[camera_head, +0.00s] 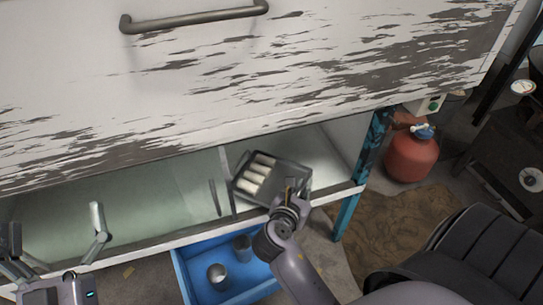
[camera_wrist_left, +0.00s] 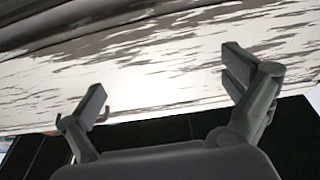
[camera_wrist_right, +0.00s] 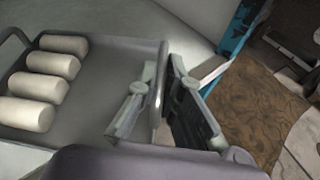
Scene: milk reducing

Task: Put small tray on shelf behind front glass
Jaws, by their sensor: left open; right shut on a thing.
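The small tray (camera_head: 265,196) is dark grey and carries several white cylinders (camera_head: 257,174) on its left side. My right gripper (camera_head: 287,190) is shut on the tray's near right edge and holds it at the opening under the raised white panel. In the right wrist view the tray (camera_wrist_right: 95,75) shows its handle between my right fingers (camera_wrist_right: 160,105). The shelf (camera_head: 120,205) lies behind a low front glass (camera_head: 150,225); whether the tray touches the shelf cannot be told. My left gripper (camera_head: 55,240) is open and empty at the lower left, and its spread fingers show in the left wrist view (camera_wrist_left: 165,95).
A weathered white panel (camera_head: 240,80) with a metal handle (camera_head: 195,18) hangs above the opening. A blue crate (camera_head: 185,275) with metal cups stands on the floor below. A red gas bottle (camera_head: 411,157) stands at the right, past a blue leg (camera_head: 347,212).

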